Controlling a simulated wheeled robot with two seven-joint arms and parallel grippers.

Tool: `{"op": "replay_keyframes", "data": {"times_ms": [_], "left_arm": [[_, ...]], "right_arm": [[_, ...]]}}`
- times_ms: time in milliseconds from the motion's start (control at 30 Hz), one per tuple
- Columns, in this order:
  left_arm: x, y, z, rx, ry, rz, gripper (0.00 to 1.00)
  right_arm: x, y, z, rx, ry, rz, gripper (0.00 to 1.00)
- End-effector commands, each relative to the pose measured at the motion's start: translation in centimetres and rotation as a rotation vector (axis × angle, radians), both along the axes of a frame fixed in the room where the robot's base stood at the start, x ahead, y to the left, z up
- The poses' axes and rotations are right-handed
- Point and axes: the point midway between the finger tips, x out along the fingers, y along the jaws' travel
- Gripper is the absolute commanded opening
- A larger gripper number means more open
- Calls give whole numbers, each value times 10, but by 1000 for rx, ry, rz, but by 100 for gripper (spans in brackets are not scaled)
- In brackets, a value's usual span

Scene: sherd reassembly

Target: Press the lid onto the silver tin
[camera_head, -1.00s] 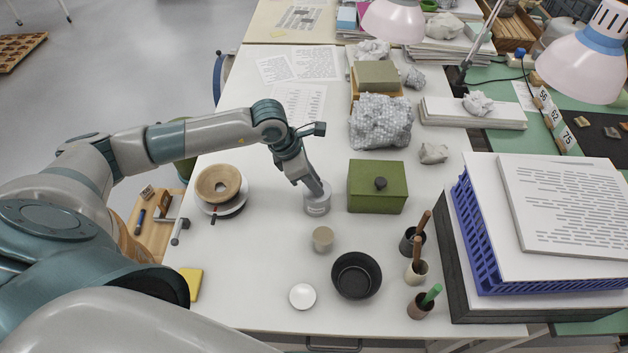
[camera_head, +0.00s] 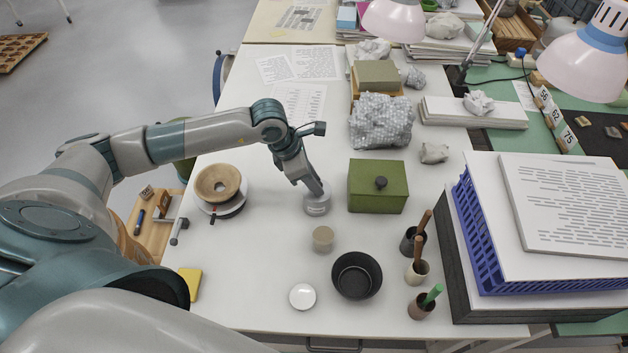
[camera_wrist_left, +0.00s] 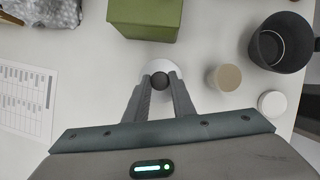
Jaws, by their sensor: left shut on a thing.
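The silver tin (camera_head: 317,209) stands on the white table, left of a green box. My left gripper (camera_head: 319,190) reaches down onto its top from the upper left. In the left wrist view, my left gripper (camera_wrist_left: 158,88) is shut on the dark round knob (camera_wrist_left: 158,79) of a pale lid (camera_wrist_left: 160,67). The lid lies at the tin's top, but I cannot tell how tightly it sits. The fingers and wrist hide part of the lid and tin. My right gripper is not in view.
A green box (camera_head: 378,187) with a dark knob stands close right of the tin. A beige cup (camera_head: 322,238), black bowl (camera_head: 357,275) and white disc (camera_head: 302,296) lie nearer the front. A cork ring (camera_head: 218,184) sits at left. The table between ring and tin is clear.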

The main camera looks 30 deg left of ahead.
Motion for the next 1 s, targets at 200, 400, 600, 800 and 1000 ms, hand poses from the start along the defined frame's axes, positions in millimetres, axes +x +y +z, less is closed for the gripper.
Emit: {"op": "replay_keyframes", "data": {"times_ms": [200,400,600,800,1000], "left_arm": [[0,0,-1,0,0,0,1],[0,0,-1,0,0,0,1],[0,0,0,0,0,0,1],[0,0,0,0,0,0,1],[0,0,0,0,0,0,44]], "right_arm": [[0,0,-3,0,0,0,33],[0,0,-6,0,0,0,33],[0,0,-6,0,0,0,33],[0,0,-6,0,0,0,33],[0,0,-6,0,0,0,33]]}}
